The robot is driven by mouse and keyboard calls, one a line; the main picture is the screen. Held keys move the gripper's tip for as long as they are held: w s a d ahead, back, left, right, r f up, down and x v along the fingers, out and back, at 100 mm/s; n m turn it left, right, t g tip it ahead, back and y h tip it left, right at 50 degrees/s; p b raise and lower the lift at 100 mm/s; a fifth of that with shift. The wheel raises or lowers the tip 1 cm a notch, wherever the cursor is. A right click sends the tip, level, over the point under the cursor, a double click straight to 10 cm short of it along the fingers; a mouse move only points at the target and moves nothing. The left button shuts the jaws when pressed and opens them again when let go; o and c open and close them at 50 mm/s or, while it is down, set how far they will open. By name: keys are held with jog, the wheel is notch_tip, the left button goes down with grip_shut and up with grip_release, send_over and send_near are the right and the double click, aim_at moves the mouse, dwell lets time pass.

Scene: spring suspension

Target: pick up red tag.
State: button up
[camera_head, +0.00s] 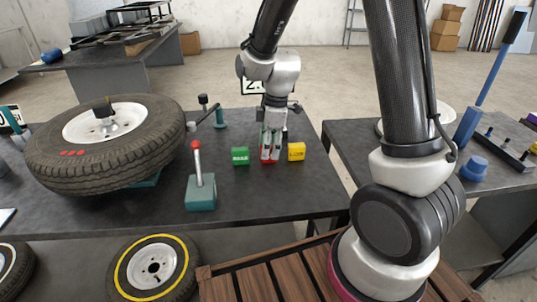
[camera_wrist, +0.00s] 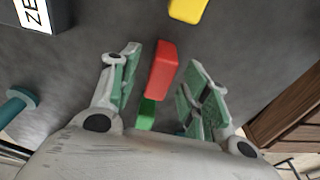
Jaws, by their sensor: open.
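The red tag (camera_head: 268,161) lies on the dark table, between a green tag (camera_head: 240,156) on its left and a yellow tag (camera_head: 296,151) on its right. My gripper (camera_head: 271,148) points down over the red tag, and its fingers partly hide it. In the wrist view the red tag (camera_wrist: 162,70) shows between the two spread, green-padded fingers (camera_wrist: 160,64), with a gap on each side. I cannot tell exactly how far the fingertips reach down beside it.
A tire (camera_head: 105,150) lies on the table at the left. A teal base with a red-knobbed lever (camera_head: 200,190) stands left of my gripper in front. In the wrist view the green tag (camera_wrist: 146,115) and yellow tag (camera_wrist: 187,9) lie close by. The table's right part is clear.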

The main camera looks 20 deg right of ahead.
jog(key=shift+a+f, duration=0.1)
jog(key=shift+f, duration=0.8)
jog(key=c, duration=1)
